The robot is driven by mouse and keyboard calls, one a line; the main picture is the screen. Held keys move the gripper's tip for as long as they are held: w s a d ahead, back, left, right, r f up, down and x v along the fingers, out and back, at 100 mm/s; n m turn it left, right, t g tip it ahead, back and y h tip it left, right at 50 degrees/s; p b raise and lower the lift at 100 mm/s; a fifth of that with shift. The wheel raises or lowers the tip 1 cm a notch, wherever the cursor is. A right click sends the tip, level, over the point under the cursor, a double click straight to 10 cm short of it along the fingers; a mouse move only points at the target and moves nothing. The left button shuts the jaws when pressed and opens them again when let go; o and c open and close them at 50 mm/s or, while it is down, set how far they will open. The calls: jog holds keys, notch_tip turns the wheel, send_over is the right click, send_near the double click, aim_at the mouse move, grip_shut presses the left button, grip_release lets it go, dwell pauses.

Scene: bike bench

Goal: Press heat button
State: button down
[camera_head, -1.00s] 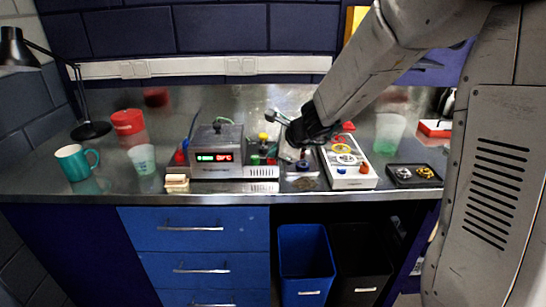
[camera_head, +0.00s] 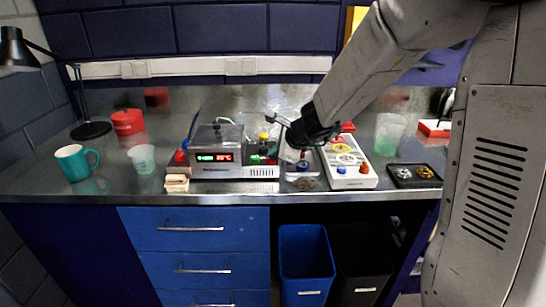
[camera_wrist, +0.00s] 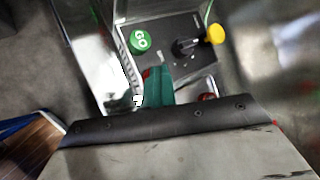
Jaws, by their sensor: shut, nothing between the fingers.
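The heater unit (camera_head: 216,139) is a grey box with a lit green and red display (camera_head: 214,157) on the bench. A panel at its right end carries a green button (camera_head: 255,160) and a yellow-topped lever (camera_head: 263,137). In the wrist view the green button (camera_wrist: 140,43) reads "GO", and the yellow-topped lever (camera_wrist: 215,34) stands right of it. A red part (camera_wrist: 207,97) shows at the panel's near edge, partly hidden. No label reading "heat" is legible. My gripper (camera_wrist: 156,78) is shut and empty, its teal fingers over the panel's near part; I cannot tell whether they touch it.
A white control box (camera_head: 349,164) with coloured knobs stands to the right, beside a black tray (camera_head: 414,176). A teal mug (camera_head: 75,162), a clear cup (camera_head: 142,158) and a desk lamp (camera_head: 91,131) are at the left. A small cream block (camera_head: 177,183) lies at the front edge.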

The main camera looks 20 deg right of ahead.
jog(key=shift+r, duration=3.05)
